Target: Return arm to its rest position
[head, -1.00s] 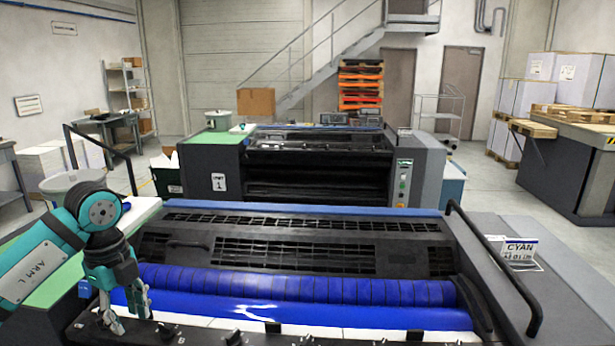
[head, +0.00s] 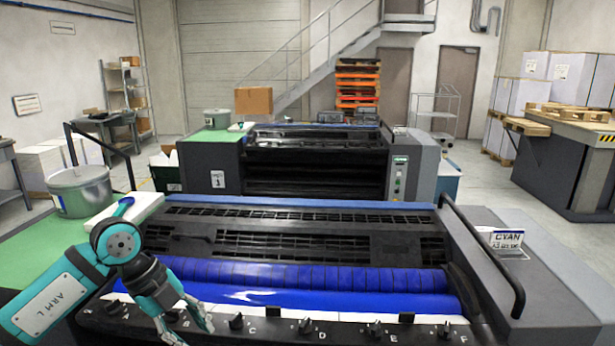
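My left arm (head: 68,285), teal with an ARM L label, reaches in from the left in the head view. My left gripper (head: 190,328) points down at the front panel of the near ink unit, close to knobs B and C. Its two fingers are spread, with nothing seen between them. It covers part of the panel, and I cannot tell whether the fingertips touch it. My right arm and gripper are not in view.
The near ink unit has a blue ink roller (head: 320,278), a row of lettered knobs (head: 305,327) and a black handrail (head: 487,257). An ink can (head: 82,191) stands on the green side top at left. A CYAN card (head: 506,240) stands at right.

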